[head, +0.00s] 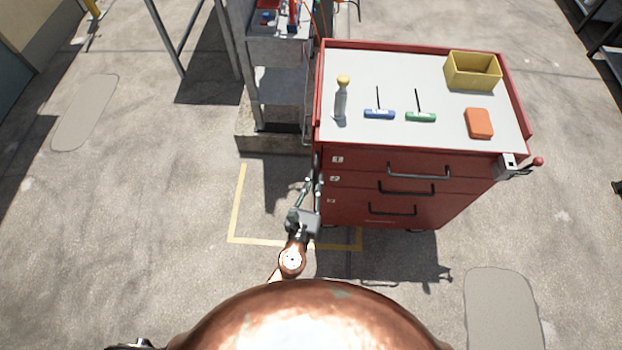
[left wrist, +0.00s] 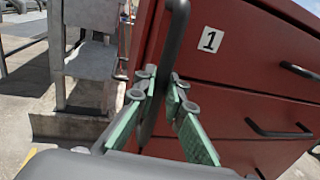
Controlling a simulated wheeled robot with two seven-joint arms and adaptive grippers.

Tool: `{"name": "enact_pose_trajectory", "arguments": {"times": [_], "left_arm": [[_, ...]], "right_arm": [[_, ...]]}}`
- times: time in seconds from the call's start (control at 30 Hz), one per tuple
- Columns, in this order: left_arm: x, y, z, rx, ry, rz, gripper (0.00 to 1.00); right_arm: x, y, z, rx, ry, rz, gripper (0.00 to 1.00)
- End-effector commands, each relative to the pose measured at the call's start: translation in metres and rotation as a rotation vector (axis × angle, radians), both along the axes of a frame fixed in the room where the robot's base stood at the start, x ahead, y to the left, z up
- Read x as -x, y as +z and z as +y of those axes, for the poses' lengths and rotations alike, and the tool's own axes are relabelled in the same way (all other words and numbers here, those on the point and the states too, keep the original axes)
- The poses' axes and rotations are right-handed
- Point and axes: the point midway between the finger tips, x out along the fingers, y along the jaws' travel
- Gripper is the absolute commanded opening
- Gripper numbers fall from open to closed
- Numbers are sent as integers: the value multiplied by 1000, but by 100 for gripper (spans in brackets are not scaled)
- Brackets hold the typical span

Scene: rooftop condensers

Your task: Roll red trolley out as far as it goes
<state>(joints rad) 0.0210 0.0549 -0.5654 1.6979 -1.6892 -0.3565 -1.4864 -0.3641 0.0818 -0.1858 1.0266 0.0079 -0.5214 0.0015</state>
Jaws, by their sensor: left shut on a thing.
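The red trolley (head: 350,185) stands right of centre in the head view, with numbered drawers and black or grey drawer handles on its front. A dark upright handle bar (left wrist: 165,70) runs along its left side. My left gripper (head: 313,188) is at the trolley's left front edge. In the left wrist view its green-padded fingers (left wrist: 160,105) are shut on either side of the handle bar. Drawer label 1 (left wrist: 209,40) shows beside it. The far part of the bar is partly hidden. My right gripper does not show.
On the trolley top are a spray bottle (head: 341,100), blue and green T-handled tools (head: 379,114), an orange block (head: 479,123) and a yellow bin (head: 472,70). A red-knobbed lever (head: 537,162) sticks out right. A grey metal stand (head: 275,90) is close on the left. Front floor is clear, with yellow lines (head: 237,205).

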Motion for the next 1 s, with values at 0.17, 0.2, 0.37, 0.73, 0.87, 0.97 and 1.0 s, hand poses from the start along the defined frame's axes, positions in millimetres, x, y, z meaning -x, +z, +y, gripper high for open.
{"name": "enact_pose_trajectory", "arguments": {"times": [0.17,0.2,0.37,0.73,0.87,0.97,1.0], "left_arm": [[1,2,-6,4,-13,-1,0],[1,2,-4,3,-10,-1,0],[0,1,-1,3,-3,-1,20],[1,1,-2,3,-5,0,28],[7,0,0,1,-6,0,28],[21,-1,3,2,-6,2,28],[28,0,5,3,-6,2,28]], "right_arm": [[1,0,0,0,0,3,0],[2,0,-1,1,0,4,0],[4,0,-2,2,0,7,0],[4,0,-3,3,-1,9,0],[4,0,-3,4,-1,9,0],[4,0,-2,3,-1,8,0],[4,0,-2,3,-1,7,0]]}}
